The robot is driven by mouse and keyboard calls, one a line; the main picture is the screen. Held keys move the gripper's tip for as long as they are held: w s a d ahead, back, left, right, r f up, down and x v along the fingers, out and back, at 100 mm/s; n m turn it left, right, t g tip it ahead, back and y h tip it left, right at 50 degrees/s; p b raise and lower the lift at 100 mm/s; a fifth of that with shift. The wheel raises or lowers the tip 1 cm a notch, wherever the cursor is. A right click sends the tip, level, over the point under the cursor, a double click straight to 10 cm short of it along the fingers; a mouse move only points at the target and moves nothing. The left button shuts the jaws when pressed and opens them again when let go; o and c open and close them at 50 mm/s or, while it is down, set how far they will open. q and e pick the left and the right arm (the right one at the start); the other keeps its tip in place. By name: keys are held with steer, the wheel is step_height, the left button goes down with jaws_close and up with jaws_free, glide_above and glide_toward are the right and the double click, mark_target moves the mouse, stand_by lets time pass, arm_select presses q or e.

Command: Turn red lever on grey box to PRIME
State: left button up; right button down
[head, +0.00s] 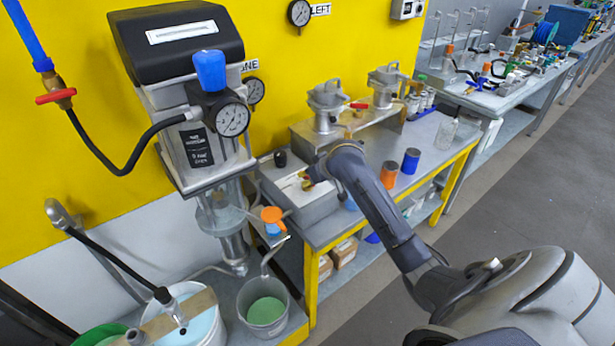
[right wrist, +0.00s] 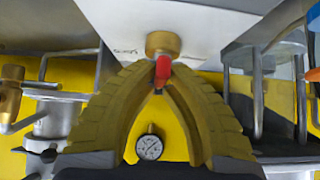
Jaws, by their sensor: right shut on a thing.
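The grey box (head: 315,208) stands on the bench in the middle of the head view. My right gripper (head: 307,181) reaches it from the right, at its top. In the right wrist view, the yellow ribbed fingers of my right gripper (right wrist: 163,88) close around the red lever (right wrist: 162,66). The lever sits under a round brass hub (right wrist: 163,44) on the pale face of the box (right wrist: 205,22). Small dark lettering beside the hub is too small and turned to read. In the head view the lever is mostly hidden by the fingers. My left gripper does not show.
A machine with a black top (head: 175,40) and a gauge (head: 232,119) stands to the left. Metal canisters (head: 327,98) stand behind the box. An orange can (head: 389,174) and a blue can (head: 411,160) stand right of my forearm. Buckets (head: 264,309) are below left.

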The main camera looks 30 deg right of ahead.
steer(key=shift+d+n+y, duration=0.15)
steer(key=shift+n+y, duration=0.35)
steer(key=shift+n, duration=0.2)
steer(key=shift+n+g+y, duration=0.4)
steer(key=shift+n+y, duration=0.5)
steer(key=shift+n, duration=0.3)
steer(key=shift+n+g+y, duration=1.1)
steer(key=shift+n+y, duration=0.4)
steer(key=shift+n, duration=1.2)
steer(key=c, duration=1.5)
jaws_free()
steer(key=shift+o, duration=0.2)
steer(key=v, duration=1.2)
steer(key=shift+w, duration=0.2)
steer(key=shift+d, duration=0.1)
